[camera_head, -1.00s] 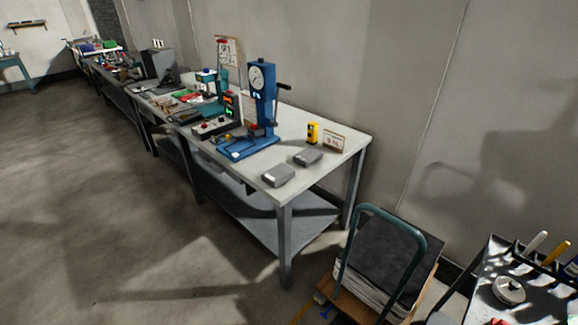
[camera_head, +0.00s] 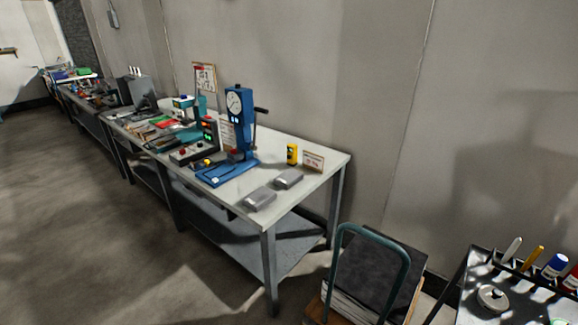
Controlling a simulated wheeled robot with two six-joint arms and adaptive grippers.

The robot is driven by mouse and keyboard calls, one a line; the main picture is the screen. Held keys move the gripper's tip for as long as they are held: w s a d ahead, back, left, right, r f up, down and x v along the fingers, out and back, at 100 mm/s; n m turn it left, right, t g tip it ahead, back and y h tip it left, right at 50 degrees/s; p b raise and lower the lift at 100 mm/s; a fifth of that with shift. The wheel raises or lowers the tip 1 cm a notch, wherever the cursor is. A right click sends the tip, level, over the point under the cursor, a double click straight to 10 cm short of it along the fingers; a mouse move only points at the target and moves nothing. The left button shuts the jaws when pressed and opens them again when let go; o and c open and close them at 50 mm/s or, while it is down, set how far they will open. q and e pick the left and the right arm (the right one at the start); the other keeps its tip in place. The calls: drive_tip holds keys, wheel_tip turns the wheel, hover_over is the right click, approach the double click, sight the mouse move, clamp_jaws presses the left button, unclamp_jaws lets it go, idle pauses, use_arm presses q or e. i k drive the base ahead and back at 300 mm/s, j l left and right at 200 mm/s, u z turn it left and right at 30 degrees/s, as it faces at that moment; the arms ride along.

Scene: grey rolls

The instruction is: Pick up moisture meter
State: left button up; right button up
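A small yellow device with a dark face (camera_head: 292,154), which looks like the moisture meter, stands upright near the back edge of the workbench (camera_head: 325,168). A small sign card (camera_head: 313,161) stands just right of it. Two grey blocks lie in front of it, one nearer the front edge (camera_head: 260,199) and one behind (camera_head: 288,179). Neither of my grippers shows in the head view.
A blue press with a dial (camera_head: 238,125) stands left of the yellow device. A cart with a teal handle and stacked dark sheets (camera_head: 378,267) stands before the bench's right end. A black tool tray (camera_head: 476,262) is at the lower right. Open floor lies left.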

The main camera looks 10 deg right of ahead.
sight(291, 148)
drive_tip(key=i+j, duration=0.15)
drive_tip(key=j, duration=0.2)
drive_tip(key=i+j+z, duration=0.1)
drive_tip(key=j, duration=0.25)
drive_tip(key=i+j, duration=0.2)
drive_tip(key=j, duration=0.15)
drive_tip(key=i+j+z, duration=0.1)
drive_tip(key=j, duration=0.3)
drive_tip(key=i+j, duration=0.15)
drive_tip(key=j, duration=0.2)
